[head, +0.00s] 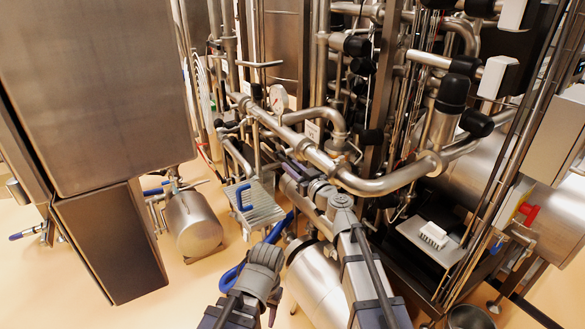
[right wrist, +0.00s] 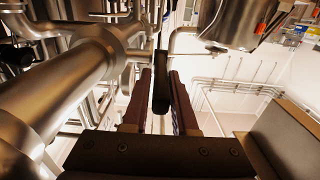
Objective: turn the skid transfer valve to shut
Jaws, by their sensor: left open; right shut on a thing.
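My right gripper (head: 288,158) reaches in among the pipes at the centre of the head view. In the right wrist view its two fingers (right wrist: 160,105) are on either side of a black lever handle (right wrist: 160,85), and the gripper is shut on it. The handle meets thin pipework next to a large steel pipe (right wrist: 70,85). I take it for the valve handle; the valve body cannot be clearly told. My left gripper (head: 272,300) is low at the bottom centre, apart from the valve, open, its fingertips hard to make out.
A thick bent steel pipe (head: 385,185) runs just right of my right gripper. A pressure gauge (head: 278,97) stands behind it. A tall steel hopper (head: 95,90) fills the left. A steel cylinder (head: 192,223) is on the floor. Bare floor (head: 140,310) shows at lower left.

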